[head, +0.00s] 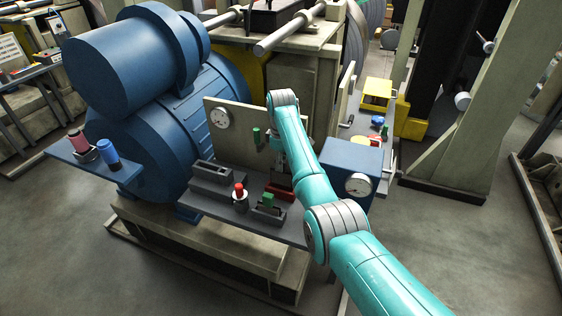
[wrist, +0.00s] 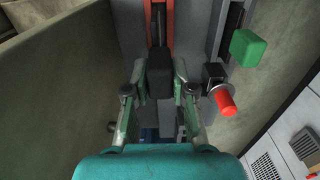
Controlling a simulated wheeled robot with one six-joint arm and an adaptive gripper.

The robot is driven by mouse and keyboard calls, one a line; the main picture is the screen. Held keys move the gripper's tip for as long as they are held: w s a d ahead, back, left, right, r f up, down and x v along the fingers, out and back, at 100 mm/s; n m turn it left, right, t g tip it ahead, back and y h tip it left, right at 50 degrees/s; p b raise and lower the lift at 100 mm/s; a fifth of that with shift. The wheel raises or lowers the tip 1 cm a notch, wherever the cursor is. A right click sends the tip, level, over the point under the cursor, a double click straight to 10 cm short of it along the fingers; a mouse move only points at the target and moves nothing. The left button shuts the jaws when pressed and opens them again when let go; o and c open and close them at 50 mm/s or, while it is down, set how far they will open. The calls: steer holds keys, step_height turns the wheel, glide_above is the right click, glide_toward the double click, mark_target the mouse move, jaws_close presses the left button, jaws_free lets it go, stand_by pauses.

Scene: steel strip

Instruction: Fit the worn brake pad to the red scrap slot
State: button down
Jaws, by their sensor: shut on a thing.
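My gripper (wrist: 159,85) is shut on a dark grey block, the worn brake pad (wrist: 158,72), which sits between its two fingers. The red scrap slot (wrist: 159,18) shows as a red channel at the top of the wrist view, just past the pad. In the head view the red slot (head: 279,193) is a low red holder on the grey shelf, partly behind my arm. My gripper (head: 278,170) is above it there, mostly hidden by the arm, and the pad cannot be made out. Whether pad and slot touch cannot be told.
A grey holder with a green block (head: 267,201) stands close to the slot, beside a red-topped knob (head: 239,190). A long grey slotted block (head: 215,172) is further left. An upright panel with a gauge (head: 221,118) rises behind the shelf. A blue gauge box (head: 352,165) stands right.

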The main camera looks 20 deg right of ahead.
steer(key=shift+f, duration=2.5)
steer(key=c, duration=0.9)
jaws_free()
step_height(320, 180, up, 12)
